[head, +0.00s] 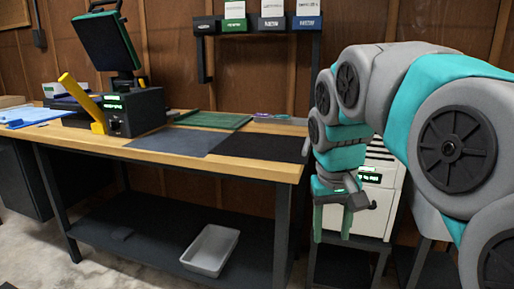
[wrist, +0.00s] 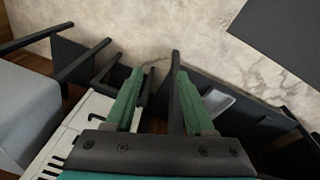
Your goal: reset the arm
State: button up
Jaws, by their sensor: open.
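My arm, grey and teal, curves in from the right of the head view and hangs down past the bench's right end. My gripper (head: 333,222) points downward with green fingers, in front of a white drawer unit (head: 379,183). In the wrist view my gripper (wrist: 155,95) shows two green fingers spread apart with nothing between them. It is open and empty. The floor and dark stand legs lie beyond the fingertips.
A wooden-topped workbench (head: 190,143) fills the left and middle. It carries a dark machine with a screen (head: 104,42), a yellow lever (head: 82,97) and dark mats (head: 262,146). A grey tray (head: 210,250) sits on its lower shelf. Labelled boxes (head: 272,16) hang on the wall.

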jog(key=s+f+g, duration=0.1)
jog(key=s+f, duration=0.8)
jog(key=s, duration=0.3)
jog(key=s+f+g+y, duration=0.1)
jog(key=s+f+g, duration=0.1)
jog(key=s+f, duration=0.6)
jog(key=s, duration=0.4)
jog(key=shift+s+d+f, duration=0.2)
jog(key=shift+d+f, duration=0.05)
jog(key=shift+f, duration=0.15)
